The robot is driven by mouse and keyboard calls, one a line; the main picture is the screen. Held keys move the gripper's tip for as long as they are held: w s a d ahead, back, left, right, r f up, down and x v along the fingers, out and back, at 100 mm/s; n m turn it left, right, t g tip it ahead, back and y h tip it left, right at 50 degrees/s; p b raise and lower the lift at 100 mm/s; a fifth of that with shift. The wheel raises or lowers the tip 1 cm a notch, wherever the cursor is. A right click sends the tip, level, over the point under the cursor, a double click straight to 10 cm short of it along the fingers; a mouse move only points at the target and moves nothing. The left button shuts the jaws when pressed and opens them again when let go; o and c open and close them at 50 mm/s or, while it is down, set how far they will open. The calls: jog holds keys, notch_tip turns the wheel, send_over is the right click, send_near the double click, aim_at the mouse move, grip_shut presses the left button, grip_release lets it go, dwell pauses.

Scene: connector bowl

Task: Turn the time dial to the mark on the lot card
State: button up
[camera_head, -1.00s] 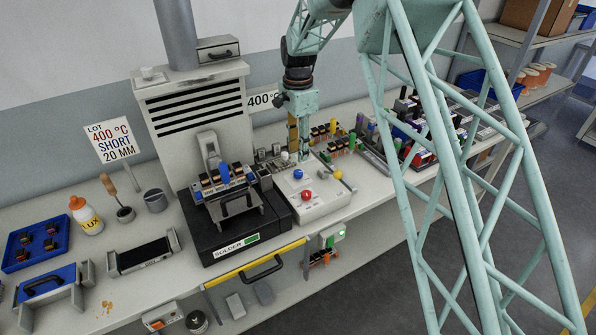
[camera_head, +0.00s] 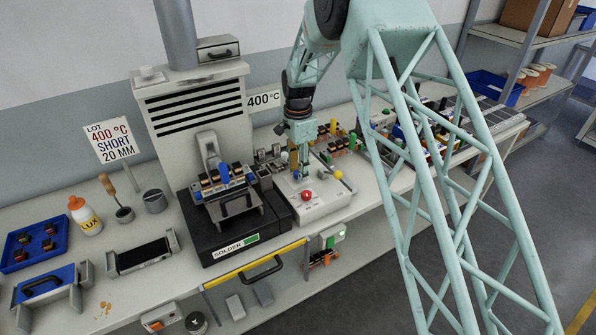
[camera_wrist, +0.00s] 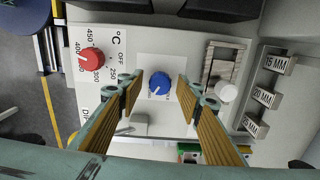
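The lot card (camera_head: 111,142) on the left reads 400 °C, SHORT, 20 MM. In the wrist view the blue dial (camera_wrist: 159,83) sits on a white panel plate, its white pointer line toward the lower left; its lettering is mostly hidden. The red temperature dial (camera_wrist: 91,60) is left of it, with marks up to 450; it also shows in the head view (camera_head: 306,195). My gripper (camera_wrist: 161,78) is open and empty, pointing down with its fingertips on either side of the blue dial. Contact cannot be told. In the head view my gripper (camera_head: 303,172) hides most of the blue dial.
A white slider knob (camera_wrist: 226,91) is right of the blue dial, beside tags reading 15 MM and 20 MM (camera_wrist: 265,97). The black solder unit (camera_head: 235,228) stands left of the white control box (camera_head: 325,205). A yellow ball (camera_head: 338,174) is at the box's back right.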

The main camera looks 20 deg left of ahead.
jog(key=shift+c, duration=0.3)
jog(key=c, duration=0.8)
jog(key=shift+n, duration=0.6)
jog(key=n, duration=0.4)
jog(key=shift+n, duration=0.4)
jog(key=n, duration=0.5)
jog(key=shift+p, duration=0.3)
jog(key=n, duration=1.2)
jog(key=shift+n, duration=0.4)
